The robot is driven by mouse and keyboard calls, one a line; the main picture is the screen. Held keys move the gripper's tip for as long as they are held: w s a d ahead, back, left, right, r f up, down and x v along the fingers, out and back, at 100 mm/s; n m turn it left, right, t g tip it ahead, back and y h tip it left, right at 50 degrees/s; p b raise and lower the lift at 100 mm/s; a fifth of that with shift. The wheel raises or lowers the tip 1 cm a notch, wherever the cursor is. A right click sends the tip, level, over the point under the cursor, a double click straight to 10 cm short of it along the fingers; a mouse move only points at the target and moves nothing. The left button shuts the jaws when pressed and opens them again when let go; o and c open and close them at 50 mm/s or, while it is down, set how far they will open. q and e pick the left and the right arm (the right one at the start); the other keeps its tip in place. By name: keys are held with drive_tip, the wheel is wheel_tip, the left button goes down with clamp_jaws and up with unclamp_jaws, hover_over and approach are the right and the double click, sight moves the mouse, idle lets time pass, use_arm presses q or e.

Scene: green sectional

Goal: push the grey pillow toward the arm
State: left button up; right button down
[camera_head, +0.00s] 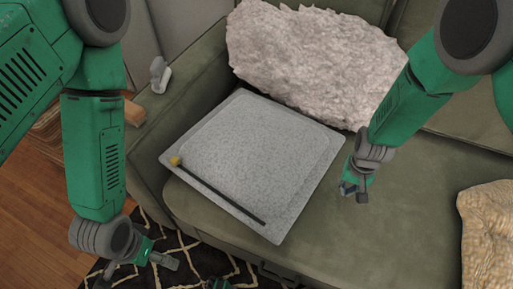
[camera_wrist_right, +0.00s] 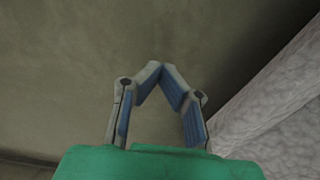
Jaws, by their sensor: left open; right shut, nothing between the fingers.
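A pale grey, rough-textured pillow (camera_head: 305,62) leans against the sofa back, near the sofa's left arm (camera_head: 180,95). A flat grey square pad (camera_head: 265,145) lies on the seat in front of it, with a dark stick with a yellow end on it. My right gripper (camera_head: 354,193) is over the seat just right of the pad, in front of the pillow's right part. In the right wrist view its fingertips (camera_wrist_right: 161,84) meet with nothing between them. A pale textured surface shows at right there; I cannot tell which thing. My left gripper (camera_head: 143,270) is open and empty, low in front of the sofa.
A beige cushion (camera_head: 488,235) lies at the right edge of the green seat (camera_head: 400,235). A small grey object (camera_head: 159,75) and a brown block (camera_head: 134,112) are by the sofa's left arm. A black patterned rug (camera_head: 195,258) covers the wooden floor in front. The seat's middle is clear.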

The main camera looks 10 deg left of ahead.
wheel_tip(320, 180, up, 14)
drive_tip(key=p, duration=1.1)
drive_tip(key=shift+p, duration=0.35)
drive_tip(key=s+d+n, duration=0.1)
drive_tip(key=s+d, duration=0.3)
drive_tip(key=s, duration=0.9)
drive_tip(key=s+d+n, duration=0.2)
drive_tip(key=s+d, duration=0.2)
drive_tip(key=s, duration=0.9)
drive_tip(key=shift+s+t, duration=0.2)
drive_tip(key=shift+t, duration=0.1)
